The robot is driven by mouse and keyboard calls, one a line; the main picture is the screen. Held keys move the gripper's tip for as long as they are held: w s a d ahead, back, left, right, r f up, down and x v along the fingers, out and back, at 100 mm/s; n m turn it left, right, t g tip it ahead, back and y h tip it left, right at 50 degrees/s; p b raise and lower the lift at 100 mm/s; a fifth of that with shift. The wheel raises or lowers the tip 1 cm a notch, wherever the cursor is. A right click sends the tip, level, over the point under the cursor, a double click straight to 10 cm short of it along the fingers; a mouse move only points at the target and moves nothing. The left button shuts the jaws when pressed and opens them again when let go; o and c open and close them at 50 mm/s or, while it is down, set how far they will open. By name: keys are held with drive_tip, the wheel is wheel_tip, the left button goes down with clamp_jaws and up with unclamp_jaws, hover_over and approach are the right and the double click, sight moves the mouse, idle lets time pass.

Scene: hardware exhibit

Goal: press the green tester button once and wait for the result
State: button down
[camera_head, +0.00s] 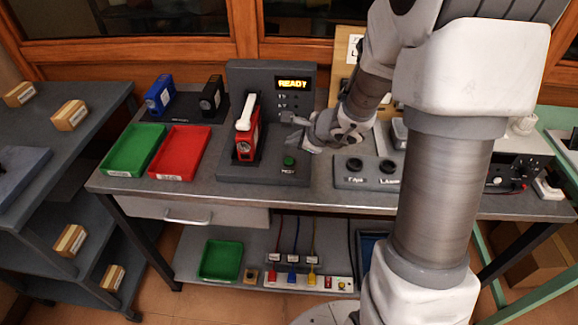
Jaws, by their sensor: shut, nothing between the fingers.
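The tester (268,80) is a dark grey unit on the metal bench, and its display (292,84) reads READY in yellow. A red module (247,143) with a white lever or clamp (247,112) over it stands upright on the tester's base. The green button (289,161) sits on the front of the base, to the right of the red module. My gripper (290,120) is shut and empty, pointing left above and behind the button, apart from it as far as I can tell.
A green tray (134,150) and a red tray (180,153) lie left of the tester. A blue module (160,95) and a black module (211,96) stand behind them. A grey block with two round dark knobs (354,165) is right of the button, close under my arm.

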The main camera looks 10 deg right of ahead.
drive_tip(key=shift+f+b, duration=1.45)
drive_tip(key=shift+f, duration=0.3)
idle(0.7)
drive_tip(key=shift+f+b, duration=0.45)
drive_tip(key=shift+b, duration=0.2)
drive_tip(key=shift+f+b, duration=0.4)
drive_tip(key=shift+b, duration=0.1)
idle(0.4)
drive_tip(key=shift+r, duration=0.1)
idle(0.3)
drive_tip(key=shift+r+p, duration=0.6)
drive_tip(key=shift+r, duration=0.15)
wheel_tip(320, 180, up, 5)
drive_tip(key=p, duration=0.4)
